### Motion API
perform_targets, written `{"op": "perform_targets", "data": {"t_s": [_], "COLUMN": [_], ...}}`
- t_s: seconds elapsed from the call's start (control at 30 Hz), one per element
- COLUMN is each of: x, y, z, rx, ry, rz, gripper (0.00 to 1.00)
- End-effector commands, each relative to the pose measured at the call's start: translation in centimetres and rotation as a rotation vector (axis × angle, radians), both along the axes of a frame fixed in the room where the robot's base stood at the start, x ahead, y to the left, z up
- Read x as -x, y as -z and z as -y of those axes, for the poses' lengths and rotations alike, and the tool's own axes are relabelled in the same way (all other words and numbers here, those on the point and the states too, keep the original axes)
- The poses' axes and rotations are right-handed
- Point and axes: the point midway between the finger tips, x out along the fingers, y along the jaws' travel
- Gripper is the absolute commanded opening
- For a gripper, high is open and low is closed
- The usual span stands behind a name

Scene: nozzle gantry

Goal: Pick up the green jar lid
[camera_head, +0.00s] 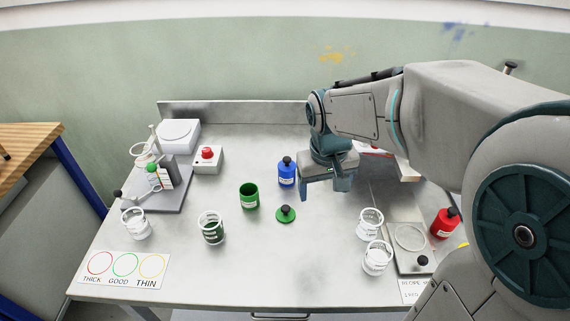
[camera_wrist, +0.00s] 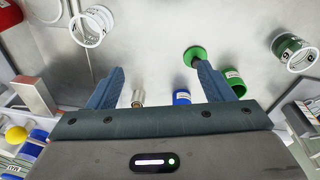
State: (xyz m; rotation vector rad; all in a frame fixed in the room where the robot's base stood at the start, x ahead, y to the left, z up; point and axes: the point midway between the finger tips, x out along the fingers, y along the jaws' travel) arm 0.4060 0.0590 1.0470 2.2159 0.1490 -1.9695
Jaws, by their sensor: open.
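The green jar lid (camera_head: 291,219) is a flat green disc with a dark knob and lies on the grey metal table, right of the open green jar (camera_head: 249,200). My gripper (camera_head: 328,190) is above the table, right of and behind the lid, apart from it. In the wrist view the lid (camera_wrist: 194,52) shows just beyond the tip of the right finger. My gripper (camera_wrist: 160,70) is open there, with nothing held between its fingers.
A blue bottle (camera_head: 286,174) stands behind the lid, left of my gripper. A glass jar with dark green contents (camera_head: 213,231) stands to the left. Clear jars (camera_head: 371,222) and a red bottle (camera_head: 445,222) are at the right. The table in front of the lid is clear.

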Motion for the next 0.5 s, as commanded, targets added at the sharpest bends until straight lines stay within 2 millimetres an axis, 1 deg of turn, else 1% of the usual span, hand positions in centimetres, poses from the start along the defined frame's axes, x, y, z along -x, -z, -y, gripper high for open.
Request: {"op": "perform_targets", "data": {"t_s": [0.03, 0.1, 0.2, 0.33, 0.5], "x": [-1.5, -3.4, -5.5, -7.4, -8.5], "y": [-0.2, 0.1, 0.8, 1.6, 2.5], "z": [-1.2, -2.7, -4.8, -6.8, -8.1], "rx": [0.001, -0.001, -0.006, -0.018, -0.027], "ry": [-0.03, -0.066, -0.111, -0.15, -0.175], "rz": [-0.024, -0.047, -0.077, -0.105, -0.124], "gripper": [0.74, 0.74, 0.74, 0.74, 0.74]}}
